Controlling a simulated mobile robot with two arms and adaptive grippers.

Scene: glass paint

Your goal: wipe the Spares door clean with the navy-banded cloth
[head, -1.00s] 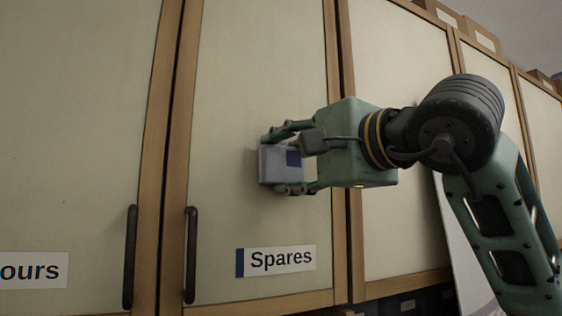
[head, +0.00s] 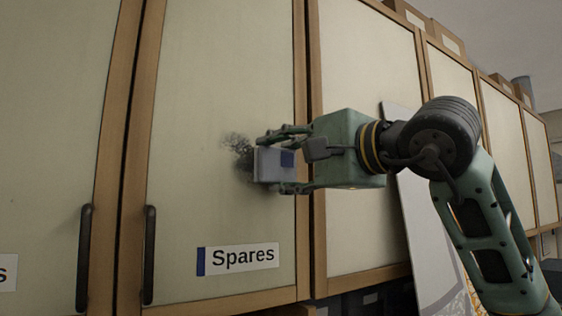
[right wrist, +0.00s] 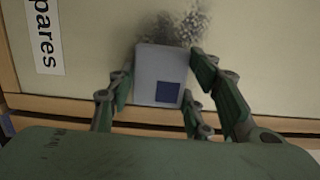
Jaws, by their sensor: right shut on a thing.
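The Spares door (head: 215,75) is a cream cupboard panel with a wooden frame and a "Spares" label (head: 238,258) that has a blue edge. A dark, speckled smudge (head: 240,150) shows on it above the label, and also in the right wrist view (right wrist: 180,27). My right gripper (head: 272,163) is shut on the navy-banded cloth (head: 266,172), a pale grey pad with a navy patch, also seen in the right wrist view (right wrist: 150,72). The cloth is at the door's face, over the smudge's right edge; part of the smudge may be hidden. Contact is hard to tell. My left gripper is out of view.
Dark upright handles stand on the Spares door (head: 149,255) and the door to its left (head: 84,258). More cream doors (head: 365,60) run to the right. A pale leaning board (head: 415,220) stands behind my right arm. Boxes (head: 405,12) sit on top.

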